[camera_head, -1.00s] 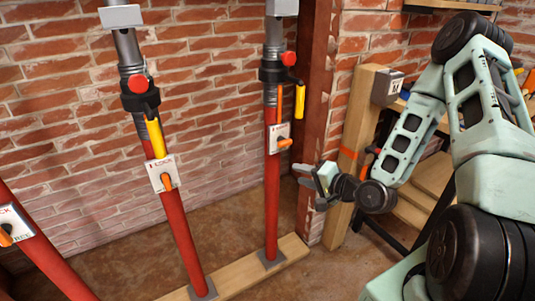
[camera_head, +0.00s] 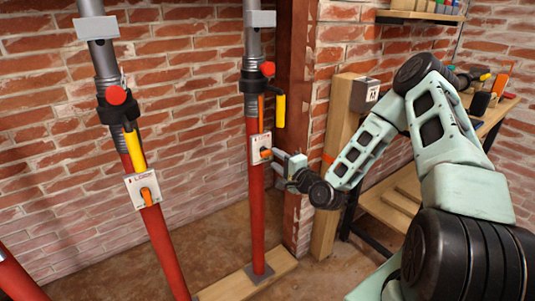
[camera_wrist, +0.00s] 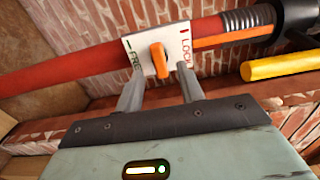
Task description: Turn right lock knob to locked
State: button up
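The right lock knob is an orange lever (camera_head: 265,151) on a white plate (camera_head: 256,146) on the right red post (camera_head: 257,205). In the wrist view the knob (camera_wrist: 159,60) stands crosswise on the plate (camera_wrist: 139,45), between a green-marked FREE side at left and a red-marked LOCK side at right. My gripper (camera_head: 280,159) is just right of the plate in the head view. In the wrist view my gripper (camera_wrist: 158,88) is open, one finger on each side of the knob. The knob lies beyond the fingertips or between them; contact cannot be told.
A yellow handle (camera_head: 279,111) and red knob (camera_head: 267,69) sit above the plate. The middle post (camera_head: 165,240) carries a similar plate (camera_head: 137,188). A wooden post (camera_head: 338,150) and workbench (camera_head: 385,208) stand at the right. A brick wall is behind.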

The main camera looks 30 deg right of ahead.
aim_at(269, 154)
jog(key=shift+w+a, duration=0.1)
jog(key=shift+w, duration=2.7)
jog(key=c, duration=0.8)
